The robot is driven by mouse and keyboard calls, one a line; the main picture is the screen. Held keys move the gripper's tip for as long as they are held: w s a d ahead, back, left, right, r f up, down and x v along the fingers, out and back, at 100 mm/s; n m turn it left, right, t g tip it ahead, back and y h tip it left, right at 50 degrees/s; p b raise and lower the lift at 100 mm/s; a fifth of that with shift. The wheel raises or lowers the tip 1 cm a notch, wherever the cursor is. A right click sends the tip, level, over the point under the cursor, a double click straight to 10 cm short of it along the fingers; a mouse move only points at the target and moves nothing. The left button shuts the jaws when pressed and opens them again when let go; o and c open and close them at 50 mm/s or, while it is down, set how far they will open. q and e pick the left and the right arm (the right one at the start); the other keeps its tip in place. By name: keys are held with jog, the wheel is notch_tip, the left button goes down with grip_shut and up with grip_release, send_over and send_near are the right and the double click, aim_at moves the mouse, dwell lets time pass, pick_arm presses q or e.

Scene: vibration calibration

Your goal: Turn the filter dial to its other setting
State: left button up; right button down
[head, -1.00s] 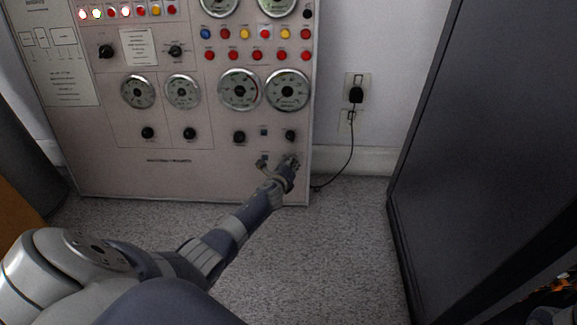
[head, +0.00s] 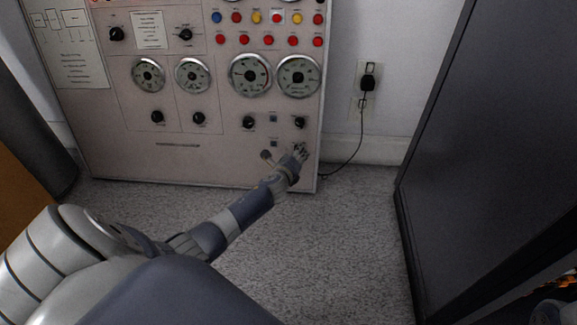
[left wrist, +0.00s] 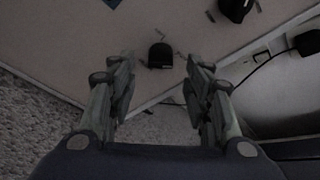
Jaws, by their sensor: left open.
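In the left wrist view a small black dial (left wrist: 160,55), with short marks around it, sits on the pale panel face near the panel's lower corner. My left gripper (left wrist: 158,62) is open, with one finger on each side of the dial's line and a gap to both. In the head view my left gripper (head: 300,151) is at the panel's lower right, just below a black knob (head: 299,122). It hides the dial there. I cannot read a label or the dial's setting.
The cream control panel (head: 215,165) carries gauges, knobs and red buttons. A black plug and cable (head: 367,84) hang at the wall outlet right of it. A dark cabinet (head: 480,130) stands at the right. Grey carpet (head: 330,240) between is clear.

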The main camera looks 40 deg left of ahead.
pick_arm(q)
jog(key=v, duration=0.8)
jog(key=shift+s, duration=0.2)
jog(key=shift+d, duration=0.1)
dwell(0.3)
